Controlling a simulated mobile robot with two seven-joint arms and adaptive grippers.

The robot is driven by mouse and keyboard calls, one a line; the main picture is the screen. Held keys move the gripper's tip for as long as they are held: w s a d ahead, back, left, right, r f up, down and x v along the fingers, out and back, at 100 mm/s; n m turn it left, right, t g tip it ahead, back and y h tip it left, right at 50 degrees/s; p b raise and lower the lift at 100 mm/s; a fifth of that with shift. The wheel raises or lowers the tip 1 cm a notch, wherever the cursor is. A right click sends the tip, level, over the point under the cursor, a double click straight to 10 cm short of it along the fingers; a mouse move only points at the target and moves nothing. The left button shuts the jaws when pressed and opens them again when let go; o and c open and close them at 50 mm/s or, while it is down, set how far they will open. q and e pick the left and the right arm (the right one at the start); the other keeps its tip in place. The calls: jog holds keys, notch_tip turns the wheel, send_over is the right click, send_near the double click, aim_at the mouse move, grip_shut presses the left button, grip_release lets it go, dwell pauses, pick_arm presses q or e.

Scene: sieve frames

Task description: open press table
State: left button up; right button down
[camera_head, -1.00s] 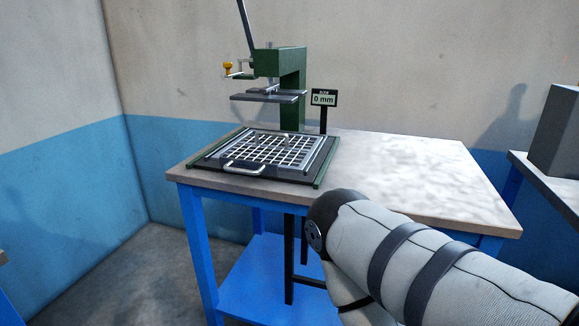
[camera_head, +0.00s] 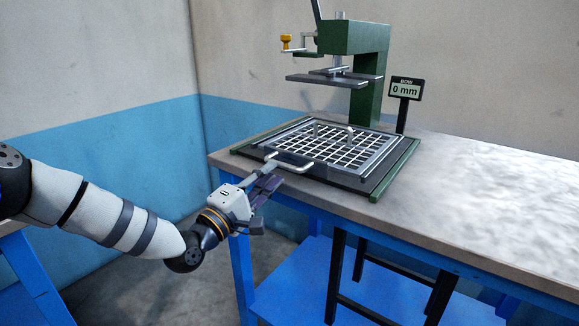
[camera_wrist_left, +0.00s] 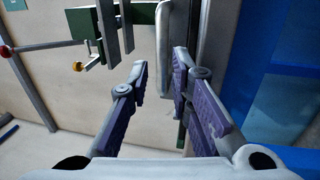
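The press table is a dark sliding plate (camera_head: 345,180) with a white grid frame (camera_head: 330,142) on it, lying between green rails under the green press (camera_head: 367,75). Its metal handle (camera_head: 289,166) sticks out at the front edge. My left gripper (camera_head: 270,183) is just in front of and below the handle. In the left wrist view, its two purple-padded fingers (camera_wrist_left: 160,68) are open, with the handle (camera_wrist_left: 163,40) showing in the gap between them; I cannot tell how deep it sits. My right gripper is not in view.
The workbench (camera_head: 460,200) has blue legs and a free top to the right. A display reading "0 mm" (camera_head: 405,90) stands behind the plate. A yellow-knobbed lever (camera_head: 287,42) is at the press's left. A dark stool (camera_head: 385,275) stands below the bench.

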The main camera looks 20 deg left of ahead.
aim_at(282, 165)
pick_arm(q)
jog(key=x, duration=0.5)
jog(key=shift+f, duration=0.15)
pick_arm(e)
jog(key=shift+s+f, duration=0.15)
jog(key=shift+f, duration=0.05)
pick_arm(q)
jog(key=shift+c, duration=0.6)
grip_shut()
